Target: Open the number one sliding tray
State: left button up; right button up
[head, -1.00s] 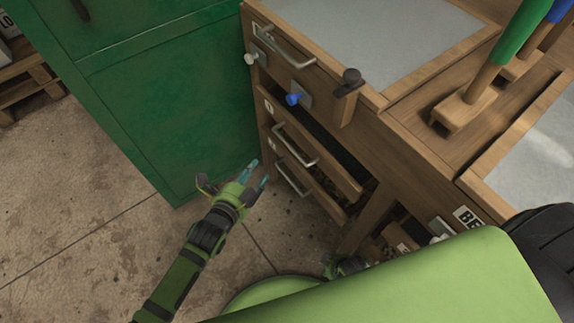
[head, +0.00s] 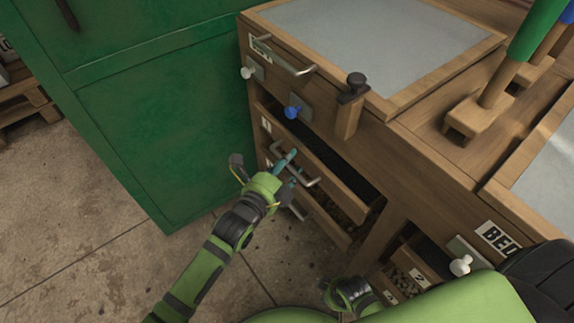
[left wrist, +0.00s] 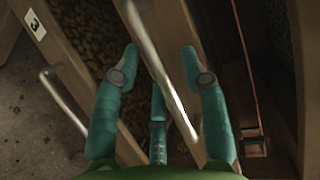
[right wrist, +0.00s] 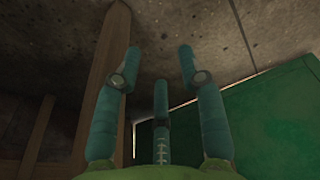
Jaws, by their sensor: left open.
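The number one sliding tray (head: 335,182) is the upper wooden tray in the cabinet, beside a white "1" label (head: 266,125). A strip of its dark inside shows. Its metal bar handle (head: 310,181) is on the front. My left gripper (head: 291,168) is at this handle, fingers open. In the left wrist view, the handle (left wrist: 155,65) runs between the spread fingers of my left gripper (left wrist: 160,55); firm contact is not clear. My right gripper (right wrist: 160,57) is open and empty in the right wrist view, over the floor.
A lower tray with its own handle (left wrist: 62,98) and a "3" label (left wrist: 35,25) sits just below. A drawer with a blue knob (head: 292,111) is above. A green cabinet (head: 165,130) stands close on the left. Floor (head: 90,230) in front is clear.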

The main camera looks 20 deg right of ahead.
pick_arm(q)
grip_shut()
jog(key=shift+a, duration=0.1)
jog(key=shift+a, duration=0.15)
jog(key=s+a+p, duration=0.3)
jog(key=s+a, duration=0.1)
jog(key=a, duration=0.6)
jog(key=s+a+p, duration=0.3)
jog(key=a, duration=0.8)
jog(key=s+a+p, duration=0.3)
jog(key=s+a, duration=0.1)
jog(key=a, duration=0.6)
jog(key=shift+s+a, duration=0.35)
pick_arm(e)
jog(key=s, duration=0.1)
jog(key=s+d+f+t, duration=0.1)
jog(key=d+t, duration=0.1)
jog(key=shift+s+d+f, duration=0.1)
jog(key=shift+s+f, duration=0.15)
jog(key=shift+s, duration=0.15)
